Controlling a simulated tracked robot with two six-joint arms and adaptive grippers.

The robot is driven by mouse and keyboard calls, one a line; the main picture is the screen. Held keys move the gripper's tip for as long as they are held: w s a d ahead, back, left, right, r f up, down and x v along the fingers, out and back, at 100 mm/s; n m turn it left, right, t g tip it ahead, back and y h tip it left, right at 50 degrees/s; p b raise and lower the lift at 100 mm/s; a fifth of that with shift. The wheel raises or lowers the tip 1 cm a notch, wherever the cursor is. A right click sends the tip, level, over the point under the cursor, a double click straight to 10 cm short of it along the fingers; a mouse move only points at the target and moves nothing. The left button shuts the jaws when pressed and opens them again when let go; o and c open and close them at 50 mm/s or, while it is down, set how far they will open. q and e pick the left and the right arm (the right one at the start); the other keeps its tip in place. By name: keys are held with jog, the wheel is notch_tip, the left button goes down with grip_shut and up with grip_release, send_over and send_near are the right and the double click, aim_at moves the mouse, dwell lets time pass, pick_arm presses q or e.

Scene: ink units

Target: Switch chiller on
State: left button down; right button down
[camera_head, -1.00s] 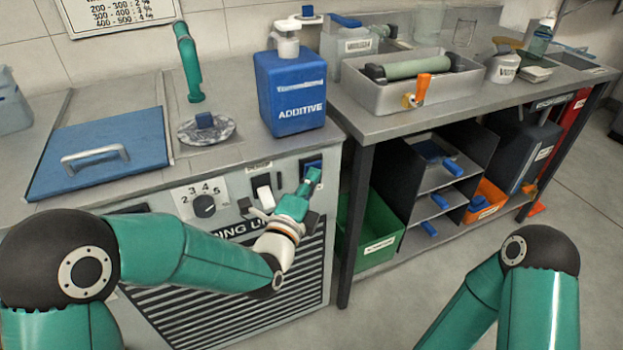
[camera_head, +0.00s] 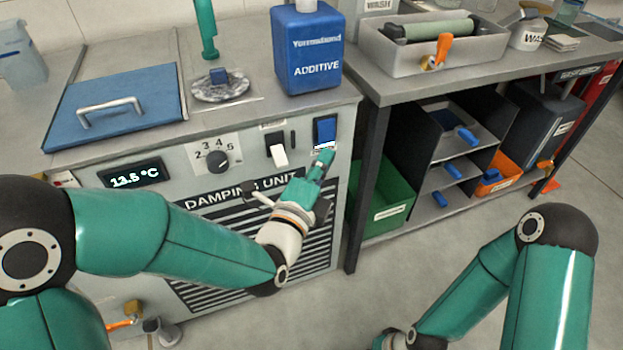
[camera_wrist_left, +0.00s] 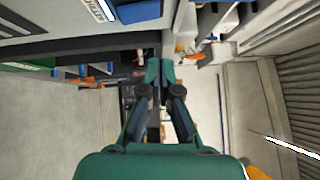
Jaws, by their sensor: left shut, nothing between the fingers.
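The cabinet lettered "DAMPING UNIT" (camera_head: 180,160) has a lit display (camera_head: 136,175) reading about 13.5 °C, a black dial (camera_head: 217,161), a white rocker switch (camera_head: 278,150) and a blue rocker switch (camera_head: 325,131) on its front. I cannot tell by label which switch is the chiller's. My left gripper (camera_head: 326,156) is shut and empty, its tips just at the lower edge of the blue switch; I cannot tell whether they touch it. The wrist view shows the closed fingers (camera_wrist_left: 159,72). My right arm shows at the lower right, but its gripper is out of view.
A blue additive bottle (camera_head: 308,55) stands on the cabinet top above the switches, beside a blue lid (camera_head: 115,100) with a handle. A workbench (camera_head: 400,95) with a grey tray (camera_head: 450,50) stands to the right. Under it are a green bin (camera_head: 378,205) and shelves.

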pick_arm(q)
jog(key=v, duration=0.3)
jog(key=r+v, duration=0.1)
jog(key=v, duration=0.1)
jog(key=shift+s, duration=0.25)
jog(key=shift+f, duration=0.1)
